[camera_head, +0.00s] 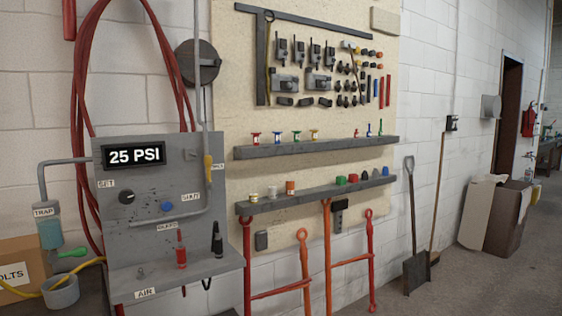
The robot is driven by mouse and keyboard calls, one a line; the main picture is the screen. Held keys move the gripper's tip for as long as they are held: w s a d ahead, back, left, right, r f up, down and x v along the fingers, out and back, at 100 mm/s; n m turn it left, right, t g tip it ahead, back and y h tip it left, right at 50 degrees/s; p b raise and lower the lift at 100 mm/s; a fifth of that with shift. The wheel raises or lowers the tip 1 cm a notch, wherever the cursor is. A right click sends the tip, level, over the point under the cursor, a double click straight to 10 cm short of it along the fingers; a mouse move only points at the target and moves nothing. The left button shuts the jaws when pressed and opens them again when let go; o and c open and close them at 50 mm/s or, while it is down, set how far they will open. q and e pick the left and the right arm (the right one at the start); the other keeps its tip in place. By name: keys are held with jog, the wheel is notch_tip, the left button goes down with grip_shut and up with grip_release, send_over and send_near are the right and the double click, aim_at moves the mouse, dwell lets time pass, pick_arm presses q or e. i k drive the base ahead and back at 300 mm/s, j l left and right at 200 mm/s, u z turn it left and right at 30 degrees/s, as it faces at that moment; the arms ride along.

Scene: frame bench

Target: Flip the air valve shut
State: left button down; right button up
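A grey air panel (150,150) stands at the left, with a lit display (133,155) reading 25 PSI. A yellow lever (208,167) sits on the grey pipe at the panel's right side and points roughly up and down, in line with the pipe. A small tag (218,167) is to its right, too small to read surely. A tag that seems to read SHUT (190,197) is below and left of the lever. An AIR tag (145,293) is on the ledge's front. Neither of my grippers is in view.
The panel also has a black knob (127,197), a blue button (167,206) and a ledge with a red tool (181,252). A trap with a green handle (70,252) is at left. Shelves (315,146) and long-handled tools are to the right. Floor at right is open.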

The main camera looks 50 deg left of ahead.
aim_at(208, 160)
jog(key=i+l+u, duration=0.1)
jog(key=i, duration=0.35)
jog(key=i+l+u, duration=0.1)
jog(key=i, duration=0.3)
jog(key=i+u, duration=0.2)
jog(key=u, duration=0.2)
jog(key=i+u, duration=0.45)
jog(key=u, duration=0.3)
jog(key=i+l+u, duration=0.1)
jog(key=u, duration=0.3)
jog(key=i+j+u, duration=0.2)
jog(key=i+u, duration=0.65)
jog(key=i+j, duration=0.1)
jog(key=i+u, duration=0.05)
jog(key=i, duration=0.05)
